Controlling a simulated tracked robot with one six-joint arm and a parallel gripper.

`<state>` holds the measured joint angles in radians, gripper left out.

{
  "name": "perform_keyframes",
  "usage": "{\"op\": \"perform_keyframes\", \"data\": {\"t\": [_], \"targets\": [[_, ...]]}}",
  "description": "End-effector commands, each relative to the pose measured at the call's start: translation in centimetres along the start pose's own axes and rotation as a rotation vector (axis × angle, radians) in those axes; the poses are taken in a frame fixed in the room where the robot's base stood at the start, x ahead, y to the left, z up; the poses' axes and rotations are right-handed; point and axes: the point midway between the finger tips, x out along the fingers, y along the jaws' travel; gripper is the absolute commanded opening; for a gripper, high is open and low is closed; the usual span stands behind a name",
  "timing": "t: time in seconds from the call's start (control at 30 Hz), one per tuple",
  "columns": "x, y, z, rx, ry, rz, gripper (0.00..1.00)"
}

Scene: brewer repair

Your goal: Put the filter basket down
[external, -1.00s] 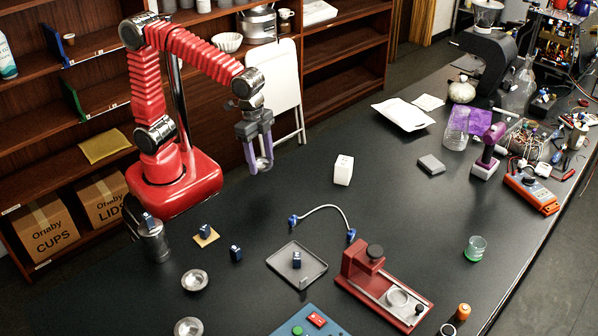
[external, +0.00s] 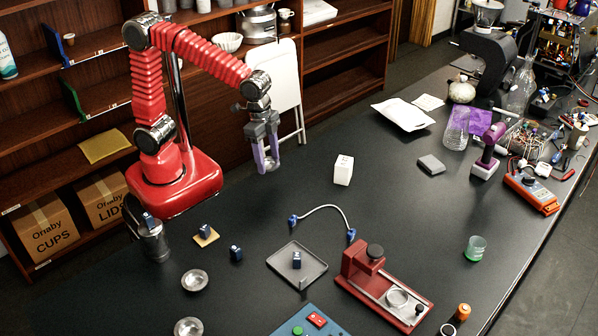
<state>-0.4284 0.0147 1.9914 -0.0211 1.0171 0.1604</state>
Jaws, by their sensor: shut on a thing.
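My gripper (external: 267,163) hangs from the red arm, pointing down above the far left part of the black table. Its two purple fingers are shut on a small grey metallic thing between the tips. It is taken to be the filter basket, but it is too small and too covered by the fingers to make out its shape. It is held clear of the tabletop. Two shallow metal bowls, one (external: 194,280) behind the other (external: 188,327), stand at the front left.
A white cube (external: 343,170) stands right of my gripper. A grey tray (external: 312,266) with a small blue-topped part, a curved hose (external: 322,208) and a red press-like device (external: 362,262) are nearer the front. The table left of the white cube is clear.

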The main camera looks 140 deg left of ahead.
Motion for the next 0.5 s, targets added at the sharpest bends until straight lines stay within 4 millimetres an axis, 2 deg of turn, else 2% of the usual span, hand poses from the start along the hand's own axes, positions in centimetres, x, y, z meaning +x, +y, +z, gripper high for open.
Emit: {"op": "perform_keyframes", "data": {"t": [0.1,0.5], "targets": [[1.3,-3.2,-1.2,-0.062,-0.002,-0.007,0.33],[3.2,-14.3,-5.9,-0.239,-0.001,-0.029,0.33]]}}
